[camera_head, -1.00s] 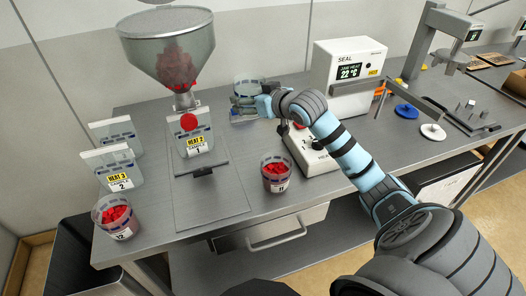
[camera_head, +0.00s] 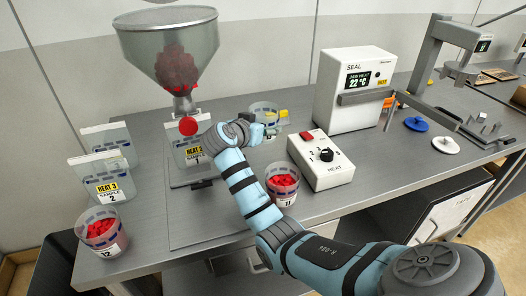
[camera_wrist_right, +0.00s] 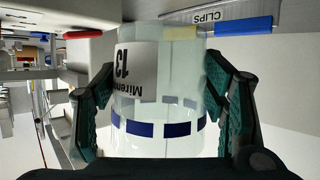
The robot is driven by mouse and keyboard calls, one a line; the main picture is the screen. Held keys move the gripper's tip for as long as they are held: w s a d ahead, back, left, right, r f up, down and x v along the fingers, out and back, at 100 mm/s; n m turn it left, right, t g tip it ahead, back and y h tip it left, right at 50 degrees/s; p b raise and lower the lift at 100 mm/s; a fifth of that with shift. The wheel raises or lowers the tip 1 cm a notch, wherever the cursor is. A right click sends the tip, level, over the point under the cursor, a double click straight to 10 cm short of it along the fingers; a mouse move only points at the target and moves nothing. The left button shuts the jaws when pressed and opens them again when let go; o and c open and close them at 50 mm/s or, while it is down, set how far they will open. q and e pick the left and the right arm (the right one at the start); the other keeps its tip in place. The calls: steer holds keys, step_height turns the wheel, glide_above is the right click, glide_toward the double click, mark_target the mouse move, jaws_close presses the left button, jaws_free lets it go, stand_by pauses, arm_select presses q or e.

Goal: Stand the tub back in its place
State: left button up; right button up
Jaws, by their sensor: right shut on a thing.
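A clear, empty-looking tub (camera_head: 263,107) with a blue dashed band is held over the bench, between the funnel stand and the heat box. Its label reads 13 in the right wrist view (camera_wrist_right: 135,75). My right gripper (camera_head: 268,128) is shut on its sides, with one dark finger on each side in the wrist view (camera_wrist_right: 162,112). In the head view its rim looks upward. I cannot tell whether its base touches the bench. Tub 11 (camera_head: 284,188) and tub 12 (camera_head: 103,238), both with red pieces, stand at the front. My left gripper is out of view.
The glass funnel (camera_head: 168,50) stands over a sample bag (camera_head: 188,154). Two more bags stand at left, one marked sample 2 (camera_head: 108,190). A surface marked CLIPS (camera_wrist_right: 200,18) shows beyond the tub.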

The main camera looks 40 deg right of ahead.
step_height(320, 180, down, 8)
steer(key=shift+r+b, duration=0.2)
steer(key=shift+b, duration=0.2)
steer(key=shift+f, duration=0.15)
steer(key=o, duration=1.4)
steer(key=shift+c, duration=0.2)
steer(key=shift+r, duration=0.25)
steer(key=shift+s+a+r, duration=0.1)
steer(key=shift+a+r, duration=0.05)
steer(key=shift+a, duration=0.2)
steer(key=p+v, duration=0.1)
steer(key=v, duration=1)
steer(key=shift+s+a, duration=0.1)
